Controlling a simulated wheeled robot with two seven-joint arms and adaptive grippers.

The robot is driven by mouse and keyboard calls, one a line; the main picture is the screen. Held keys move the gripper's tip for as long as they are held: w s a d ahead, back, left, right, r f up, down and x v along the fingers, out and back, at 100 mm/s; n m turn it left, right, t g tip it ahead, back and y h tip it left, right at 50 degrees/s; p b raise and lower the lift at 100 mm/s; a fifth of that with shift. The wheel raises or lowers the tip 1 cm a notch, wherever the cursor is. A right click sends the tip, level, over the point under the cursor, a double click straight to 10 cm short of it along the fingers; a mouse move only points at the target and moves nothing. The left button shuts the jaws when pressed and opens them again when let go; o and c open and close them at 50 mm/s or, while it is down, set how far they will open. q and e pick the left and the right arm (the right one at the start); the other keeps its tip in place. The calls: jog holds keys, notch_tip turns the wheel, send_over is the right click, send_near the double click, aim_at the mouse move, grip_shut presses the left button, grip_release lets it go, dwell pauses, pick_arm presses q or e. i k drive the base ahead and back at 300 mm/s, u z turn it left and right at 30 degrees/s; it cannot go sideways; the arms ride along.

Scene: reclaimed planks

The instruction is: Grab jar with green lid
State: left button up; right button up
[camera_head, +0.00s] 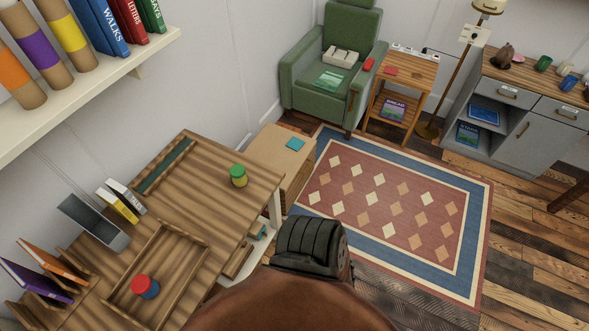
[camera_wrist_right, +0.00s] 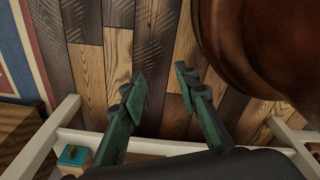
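The jar with the green lid (camera_head: 238,170) stands upright near the right end of the striped wooden desk (camera_head: 215,208) in the head view. Its body is yellow below the lid. My right gripper (camera_wrist_right: 162,76) shows in the right wrist view with its two dark green fingers apart and nothing between them. Plank floor lies behind the fingers, and the jar is not in that view. My right gripper is not seen in the head view. My left gripper shows in neither view.
A jar with a red lid (camera_head: 142,283) and blue body sits in a wooden tray (camera_head: 205,254) on the desk. Books and a grey holder (camera_head: 93,222) stand at the desk's left. A shelf (camera_head: 130,62) hangs above. A pale frame (camera_wrist_right: 130,143) crosses below my right fingers.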

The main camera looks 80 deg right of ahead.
aim_at(241, 183)
jog(key=z, duration=1.9)
